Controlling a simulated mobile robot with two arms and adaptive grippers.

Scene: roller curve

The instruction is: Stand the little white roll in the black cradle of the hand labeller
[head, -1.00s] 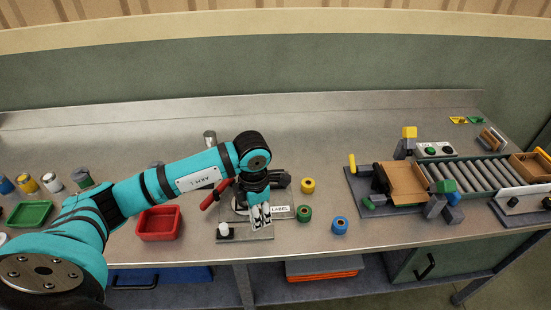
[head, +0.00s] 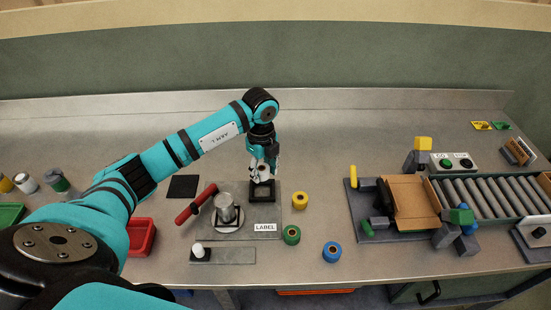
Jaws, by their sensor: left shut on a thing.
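The hand labeller has a grey plate (head: 276,218) with a red handle (head: 197,203), a metal cylinder and a LABEL tag. Its black cradle (head: 263,196) is at the back of the plate. My left gripper (head: 263,176) is pointing down just above the cradle. It is shut on the little white roll (head: 256,172), which is mostly hidden by the fingers. I cannot tell whether the roll touches the cradle. My right gripper is not in view.
A yellow roll (head: 300,200), green roll (head: 291,235) and blue roll (head: 332,252) stand right of the labeller. A white-topped piece (head: 198,250) stands on a strip in front. A red tray (head: 141,237) is left; a roller conveyor (head: 490,197) is right.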

